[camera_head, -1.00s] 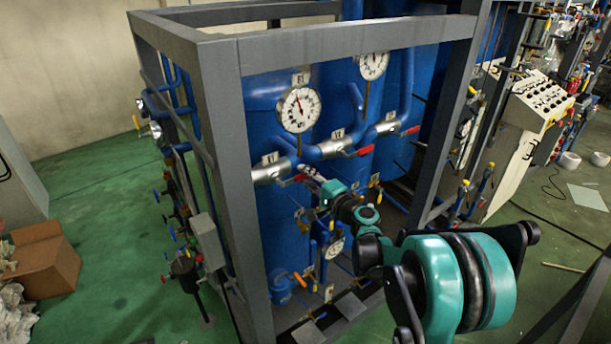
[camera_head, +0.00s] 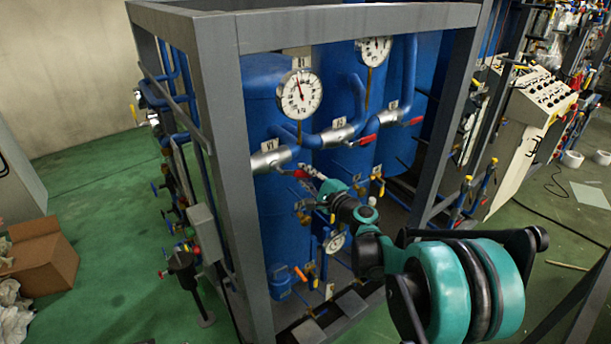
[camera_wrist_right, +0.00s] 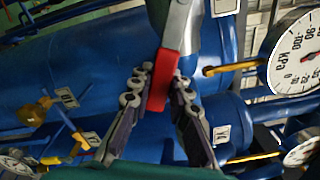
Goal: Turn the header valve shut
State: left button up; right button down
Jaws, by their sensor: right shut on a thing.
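The header valve (camera_head: 270,158) is a silver body on the blue pipework inside the grey frame, with a red lever handle (camera_head: 297,173). My right gripper (camera_head: 310,180) reaches in from the right to this handle, small and partly hidden by its own wrist in the head view. In the right wrist view, the red handle (camera_wrist_right: 161,82) hangs from the silver valve body (camera_wrist_right: 178,25). The jointed fingers of my right gripper (camera_wrist_right: 160,88) are closed on the handle, one on each side. My left gripper is out of view.
Two similar valves with red levers (camera_head: 367,141) (camera_head: 415,121) sit farther along. A round gauge (camera_head: 299,94) stands above the pipes. Grey frame posts (camera_head: 222,170) (camera_head: 448,130) flank my arm. A cardboard box (camera_head: 38,257) lies on the green floor at left.

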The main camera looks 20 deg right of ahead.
jog(key=s+a+f+m+b, duration=0.2)
jog(key=a+f+m+b, duration=0.2)
jog(key=m, duration=0.9)
jog(key=shift+s+a+f+b, duration=0.35)
jog(key=shift+a+b, duration=0.65)
jog(key=shift+a, duration=0.45)
jog(key=c, duration=1.4)
grip_release()
jog(key=v, duration=1.2)
